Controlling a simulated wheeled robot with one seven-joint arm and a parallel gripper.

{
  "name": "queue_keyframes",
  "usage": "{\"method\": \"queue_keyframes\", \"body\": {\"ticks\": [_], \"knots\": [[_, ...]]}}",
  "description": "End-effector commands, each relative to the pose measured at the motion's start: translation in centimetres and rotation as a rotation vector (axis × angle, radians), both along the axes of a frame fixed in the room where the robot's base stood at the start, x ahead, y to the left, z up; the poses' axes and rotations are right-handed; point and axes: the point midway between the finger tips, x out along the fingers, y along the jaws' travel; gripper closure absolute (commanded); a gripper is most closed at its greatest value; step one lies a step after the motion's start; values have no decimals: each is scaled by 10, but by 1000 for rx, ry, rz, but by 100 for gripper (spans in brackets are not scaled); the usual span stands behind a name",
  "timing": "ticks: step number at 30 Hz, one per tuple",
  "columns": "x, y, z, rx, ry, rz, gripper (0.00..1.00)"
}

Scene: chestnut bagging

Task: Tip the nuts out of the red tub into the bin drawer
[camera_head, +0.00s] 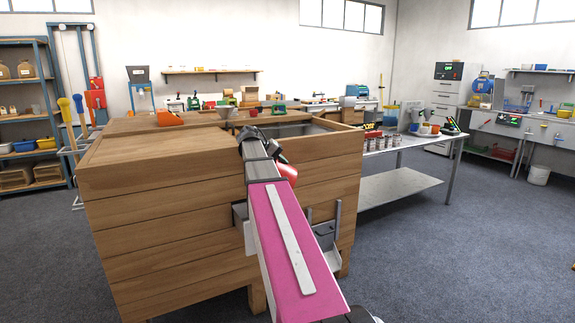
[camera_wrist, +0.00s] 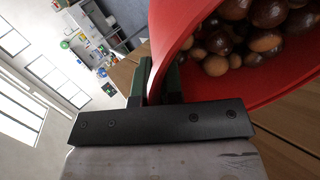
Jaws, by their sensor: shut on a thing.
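The red tub (camera_wrist: 163,28) fills the upper right of the wrist view, with several glossy brown nuts (camera_wrist: 232,42) inside. My gripper (camera_wrist: 160,82) is shut on the tub's rim. The wrist picture is rolled, so I cannot tell the tub's tilt well. In the head view a small red part, apparently the tub (camera_head: 288,172), shows beside my arm; the rest is hidden. It is in front of the upper edge of a large wooden bin (camera_head: 170,215). An opening (camera_head: 292,129) shows in the bin's top at right; its inside is mostly hidden.
A metal table (camera_head: 400,184) with cups and small tools stands right of the wooden bin. An orange item (camera_head: 170,119) and a dark red cup (camera_head: 253,113) show along the bin's far side. Shelves (camera_head: 28,110) stand at far left. The floor (camera_head: 470,260) at right is clear.

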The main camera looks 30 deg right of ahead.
Motion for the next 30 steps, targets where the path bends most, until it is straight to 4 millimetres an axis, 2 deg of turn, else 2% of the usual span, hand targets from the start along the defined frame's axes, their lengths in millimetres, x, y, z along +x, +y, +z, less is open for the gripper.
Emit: {"method": "queue_keyframes", "body": {"ticks": [30], "knots": [[27, 76, -13, -561, 197, 1, 100]]}}
